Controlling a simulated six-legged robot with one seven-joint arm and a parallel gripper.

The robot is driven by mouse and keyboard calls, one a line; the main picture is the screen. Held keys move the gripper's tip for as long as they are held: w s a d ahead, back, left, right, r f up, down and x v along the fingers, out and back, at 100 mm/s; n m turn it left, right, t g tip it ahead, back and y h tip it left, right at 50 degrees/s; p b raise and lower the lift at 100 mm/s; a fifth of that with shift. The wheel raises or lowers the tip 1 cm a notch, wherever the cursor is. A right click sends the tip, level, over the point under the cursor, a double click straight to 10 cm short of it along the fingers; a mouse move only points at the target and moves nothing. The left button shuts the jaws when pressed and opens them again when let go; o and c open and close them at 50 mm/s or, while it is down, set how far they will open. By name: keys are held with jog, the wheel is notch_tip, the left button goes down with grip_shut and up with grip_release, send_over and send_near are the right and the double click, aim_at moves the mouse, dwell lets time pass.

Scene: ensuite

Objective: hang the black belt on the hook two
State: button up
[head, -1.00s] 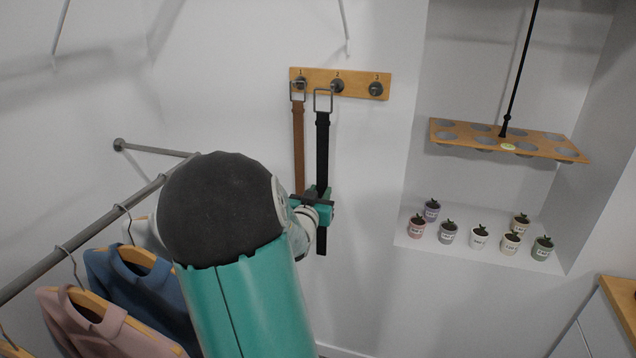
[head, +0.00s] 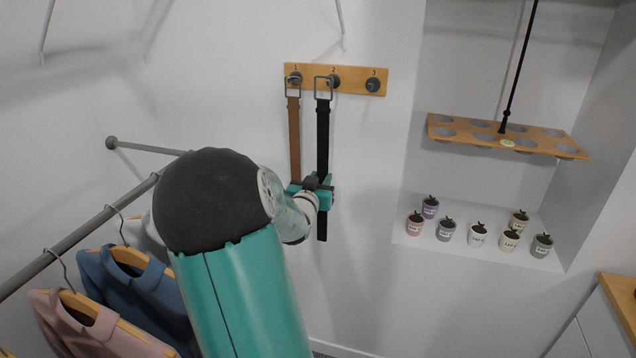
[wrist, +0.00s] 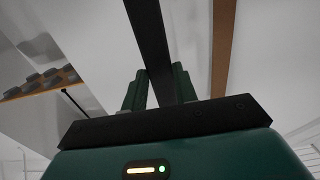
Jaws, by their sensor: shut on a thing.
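The black belt (head: 322,140) hangs upright with its square metal buckle (head: 315,88) at the top. The buckle's right side overlaps hook two (head: 334,81) in the head view; I cannot tell whether it is around the hook or in front of it. My gripper (head: 318,187) is shut on the strap well below the buckle, and the tail hangs beneath. In the wrist view the black strap (wrist: 150,40) runs up from between my gripper's fingers (wrist: 160,90). The hook board (head: 354,80) is wooden, with numbered hooks.
A brown belt (head: 294,130) hangs from hook one (head: 295,78), close left of the black belt. Hook three (head: 373,85) is bare. A clothes rail (head: 80,236) with hung shirts is at left. A niche with a holed wooden shelf (head: 470,134) and several small pots is at right.

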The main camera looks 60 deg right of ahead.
jog(key=shift+w+d+f, duration=0.15)
jog(key=shift+w+d, duration=0.05)
jog(key=shift+d, duration=1.1)
jog(key=shift+w+d+f, duration=0.1)
jog(key=shift+w+d, duration=0.05)
jog(key=shift+d, duration=1.1)
jog(key=shift+w+d+f, duration=0.15)
jog(key=shift+d+f, duration=0.45)
jog(key=shift+f, duration=0.2)
jog(key=o, duration=1.1)
jog(key=shift+f, duration=0.1)
jog(key=a, duration=0.4)
jog(key=s+a, duration=0.1)
jog(key=a, duration=0.4)
jog(key=s+a, duration=0.1)
jog(key=a, duration=0.3)
jog(key=shift+s+a, duration=0.1)
jog(key=shift+a, duration=0.2)
